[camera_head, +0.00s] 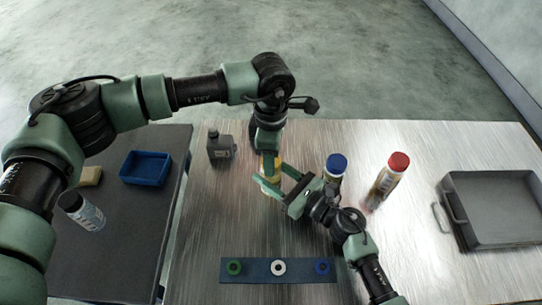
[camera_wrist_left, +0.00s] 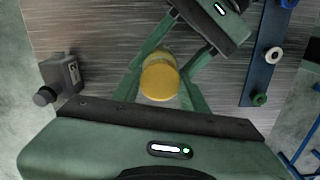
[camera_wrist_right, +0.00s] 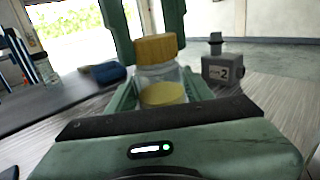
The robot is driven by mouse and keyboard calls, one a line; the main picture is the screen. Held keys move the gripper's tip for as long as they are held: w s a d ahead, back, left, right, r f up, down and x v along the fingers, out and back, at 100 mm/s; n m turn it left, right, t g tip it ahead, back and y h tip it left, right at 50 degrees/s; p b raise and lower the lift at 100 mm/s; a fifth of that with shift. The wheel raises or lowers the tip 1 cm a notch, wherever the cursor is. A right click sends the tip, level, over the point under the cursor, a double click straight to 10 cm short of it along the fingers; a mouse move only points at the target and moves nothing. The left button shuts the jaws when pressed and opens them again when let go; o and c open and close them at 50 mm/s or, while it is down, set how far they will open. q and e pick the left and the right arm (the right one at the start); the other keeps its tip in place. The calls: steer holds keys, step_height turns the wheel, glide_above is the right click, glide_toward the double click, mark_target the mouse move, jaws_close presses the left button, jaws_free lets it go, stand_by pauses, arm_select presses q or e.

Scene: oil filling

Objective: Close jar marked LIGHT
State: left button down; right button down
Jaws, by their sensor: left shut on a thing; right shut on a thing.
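A clear glass jar (camera_wrist_right: 163,88) with pale yellow contents stands upright on the metal table. Its yellow-brown lid (camera_wrist_right: 156,48) is at the mouth of the jar; I cannot tell how tightly it sits. My left gripper (camera_wrist_left: 159,88) reaches down from above and is shut on the lid, with a finger on each side. My right gripper (camera_wrist_right: 158,92) is shut on the jar's body from the side. In the head view the jar (camera_head: 269,184) is partly hidden by both grippers. No LIGHT marking is readable.
A grey canister (camera_head: 220,147) stands behind left. A blue-capped jar (camera_head: 336,162) and red-capped bottle (camera_head: 388,180) stand right, close to my right arm. A ring rack (camera_head: 250,270) lies in front; a grey tray (camera_head: 492,244) is far right. A blue bin (camera_head: 146,169) is on the left table.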

arm_select(q)
steer(key=m, duration=0.4)
steer(key=shift+m, duration=0.4)
steer(key=m, duration=0.3)
steer(key=shift+m, duration=0.4)
steer(key=c, duration=0.8)
jaws_free()
steer(key=shift+o, duration=0.2)
steer(key=shift+r, duration=2.3)
steer(key=shift+c, duration=0.3)
